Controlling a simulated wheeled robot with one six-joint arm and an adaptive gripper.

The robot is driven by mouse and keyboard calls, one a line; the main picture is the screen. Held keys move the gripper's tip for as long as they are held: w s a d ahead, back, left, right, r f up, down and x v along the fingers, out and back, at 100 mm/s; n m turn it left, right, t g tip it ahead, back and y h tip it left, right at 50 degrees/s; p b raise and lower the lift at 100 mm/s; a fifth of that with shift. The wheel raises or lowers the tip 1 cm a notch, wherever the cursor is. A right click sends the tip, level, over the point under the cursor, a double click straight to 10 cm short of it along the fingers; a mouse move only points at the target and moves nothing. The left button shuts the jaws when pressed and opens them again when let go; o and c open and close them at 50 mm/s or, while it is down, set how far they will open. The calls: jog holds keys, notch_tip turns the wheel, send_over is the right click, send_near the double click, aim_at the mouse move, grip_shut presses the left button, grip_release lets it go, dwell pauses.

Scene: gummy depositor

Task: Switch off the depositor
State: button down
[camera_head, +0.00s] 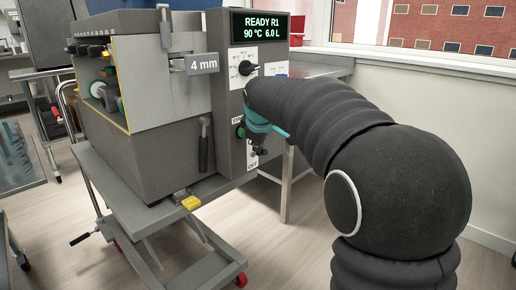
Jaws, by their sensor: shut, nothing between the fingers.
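The depositor (160,160) is a grey machine on a wheeled cart. Its front control panel (224,110) carries a lit display (264,33) reading "READY R1, 90 °C, 6.0 L". Lower down are a green button (240,131) and a label ending in "OFF" (252,165). My dark arm reaches in from the right to the lower panel.
The cart (180,228) has red wheels and a yellow pedal-like part (191,203). A "4 mm" tag (202,64) and a handle (204,145) stick out from the machine's front. A metal table (310,70) stands behind. Floor is open at the front left.

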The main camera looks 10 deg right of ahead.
jog(key=shift+s+d+f+b, duration=0.1)
jog(key=shift+f+b, duration=0.15)
jog(key=shift+b, duration=0.25)
jog(key=t+b, duration=0.1)
jog(key=b, duration=0.1)
jog(key=f+y+b, duration=0.1)
jog(key=b, duration=0.1)
jog(key=shift+s+d+f+m+t, duration=0.15)
jog(key=shift+s+d+m+t, duration=0.15)
jog(key=shift+s+t, duration=0.1)
jog(key=shift+s+d+f+b, duration=0.2)
jog(key=shift+s+f+b, duration=0.25)
jog(key=shift+b, duration=0.5)
jog(key=shift+w, duration=0.1)
jog(key=shift+r+p, duration=0.6)
jog(key=shift+r, duration=0.1)
